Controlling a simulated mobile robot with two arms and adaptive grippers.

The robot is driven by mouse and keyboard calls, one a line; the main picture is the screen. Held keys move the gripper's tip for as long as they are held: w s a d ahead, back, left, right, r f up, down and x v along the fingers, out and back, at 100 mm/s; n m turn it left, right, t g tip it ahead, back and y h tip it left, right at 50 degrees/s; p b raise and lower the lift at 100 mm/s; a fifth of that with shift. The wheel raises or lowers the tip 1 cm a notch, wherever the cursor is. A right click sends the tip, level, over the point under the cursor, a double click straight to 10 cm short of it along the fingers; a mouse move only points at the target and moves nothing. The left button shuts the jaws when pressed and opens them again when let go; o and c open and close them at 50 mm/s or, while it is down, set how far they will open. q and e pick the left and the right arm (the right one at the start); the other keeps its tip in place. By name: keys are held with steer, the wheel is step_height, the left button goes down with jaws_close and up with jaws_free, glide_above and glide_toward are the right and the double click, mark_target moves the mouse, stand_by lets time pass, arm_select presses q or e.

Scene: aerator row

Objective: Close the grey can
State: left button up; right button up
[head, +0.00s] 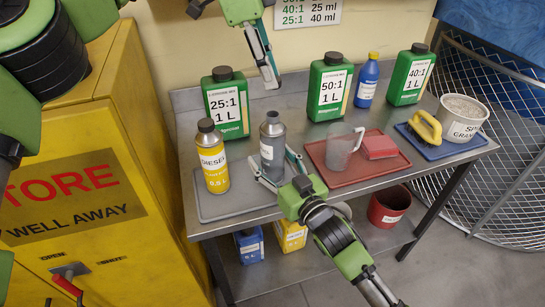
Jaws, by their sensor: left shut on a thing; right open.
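The grey can (272,140) stands upright on a grey tray (225,208) near the front left of the metal table. Its narrow top shows grey, without the black cap seen on the yellow can beside it. My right gripper (270,158) is low at the can, with its open fingers on either side of the lower body; I cannot tell if they touch it. My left gripper (271,82) is above and behind the can, pointing down, well apart from it. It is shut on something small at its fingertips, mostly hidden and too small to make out.
A yellow diesel can (213,158) stands close left of the grey can. Green bottles (228,105) line the back. A clear jug (342,147) and red sponge (379,146) are on a red tray (330,170). A yellow cabinet (85,130) stands at left.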

arm_select(q)
steer(key=shift+s, duration=0.1)
arm_select(e)
steer(key=shift+w, duration=0.1)
steer(key=c, duration=1.7)
arm_select(q)
glide_above(273, 114)
steer(key=shift+a+f, duration=0.2)
steer(key=shift+f, duration=1)
steer(key=shift+a+f, duration=0.2)
steer(key=shift+f, duration=1)
arm_select(e)
jaws_close()
arm_select(q)
steer(key=shift+f, duration=0.9)
steer(key=shift+f, duration=0.6)
